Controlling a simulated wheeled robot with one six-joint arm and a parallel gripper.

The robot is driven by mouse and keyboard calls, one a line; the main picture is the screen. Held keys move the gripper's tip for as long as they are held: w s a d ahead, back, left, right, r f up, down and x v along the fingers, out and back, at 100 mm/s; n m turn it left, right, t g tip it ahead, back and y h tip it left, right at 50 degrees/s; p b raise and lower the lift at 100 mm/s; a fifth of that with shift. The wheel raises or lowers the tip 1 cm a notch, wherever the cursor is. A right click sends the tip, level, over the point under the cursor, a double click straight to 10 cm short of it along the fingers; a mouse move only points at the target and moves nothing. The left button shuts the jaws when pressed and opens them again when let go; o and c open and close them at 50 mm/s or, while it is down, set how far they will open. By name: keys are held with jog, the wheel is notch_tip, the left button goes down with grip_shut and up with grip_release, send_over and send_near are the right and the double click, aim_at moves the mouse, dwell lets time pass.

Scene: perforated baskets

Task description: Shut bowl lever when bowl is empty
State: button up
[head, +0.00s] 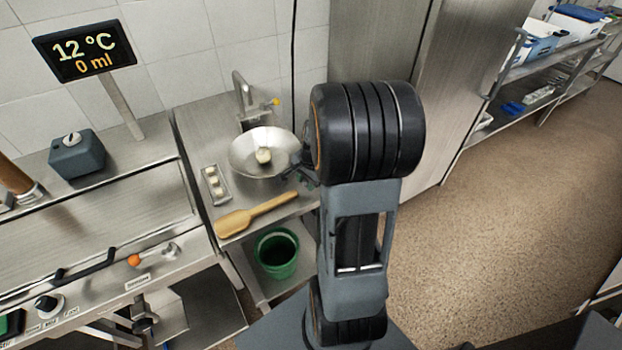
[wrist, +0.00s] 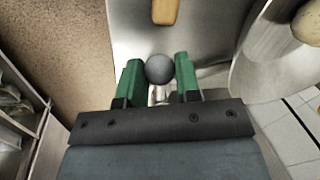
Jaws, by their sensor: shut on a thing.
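A metal bowl (head: 245,150) sits on the steel counter below the tap, with a pale round lump (head: 263,155) inside it. In the wrist view the bowl (wrist: 262,68) is at the right, with the pale lump (wrist: 308,24) at the corner. My gripper (wrist: 158,72) has its green fingers on either side of a dark grey ball knob (wrist: 159,68), shut on it. A short metal stem shows below the knob, which looks like the bowl's lever. In the head view my gripper is mostly hidden behind my arm, at the bowl's right.
A small tray (head: 206,189) with pale lumps lies left of the bowl. A wooden paddle (head: 254,214) lies in front, its handle near the knob. A green bucket (head: 265,266) stands below. A display (head: 85,50) reads 12 °C and 0 ml. Open floor lies right.

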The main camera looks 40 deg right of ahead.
jog(key=shift+w+m+p, duration=0.3)
jog(key=shift+w+m, duration=0.15)
jog(key=shift+m, duration=0.45)
jog(key=o, duration=0.9)
jog(key=s+r, duration=0.1)
jog(key=r, duration=0.8)
jog(key=s+r, duration=0.1)
jog(key=r, duration=0.3)
jog(key=shift+s+r, duration=0.3)
jog(key=shift+s, duration=0.05)
